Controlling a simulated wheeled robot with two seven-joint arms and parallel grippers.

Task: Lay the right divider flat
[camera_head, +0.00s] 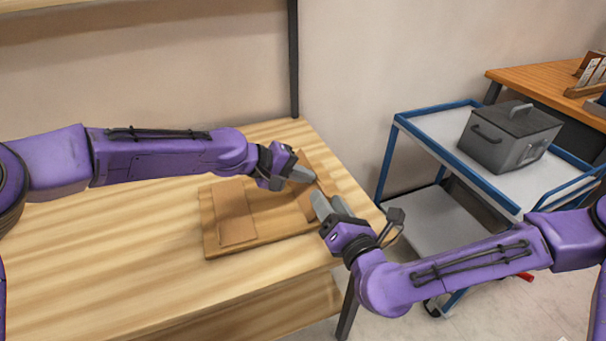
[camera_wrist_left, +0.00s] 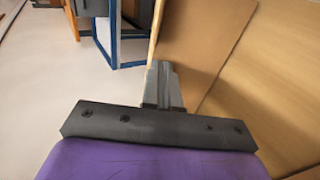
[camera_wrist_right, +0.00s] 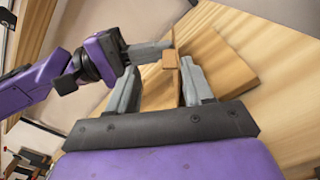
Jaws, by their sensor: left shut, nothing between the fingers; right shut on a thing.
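A wooden board (camera_head: 275,232) lies on the table, with a flat brown panel (camera_head: 235,213) on its left part. The right divider (camera_head: 306,203), a brown panel, stands tilted at the board's right part, partly hidden by my grippers. In the left wrist view a brown panel (camera_wrist_left: 205,38) leans beside my shut fingers. My left gripper (camera_head: 313,177) is shut and empty, close to the divider's far side. My right gripper (camera_head: 318,198) is shut on the divider, whose brown face (camera_wrist_right: 160,90) shows between its fingers in the right wrist view.
The light wooden table (camera_head: 120,255) is clear to the left of the board. A blue-edged cart (camera_head: 420,122) with a grey lidded box (camera_head: 508,140) stands beyond the table's right edge. A dark post (camera_head: 293,60) rises at the table's back.

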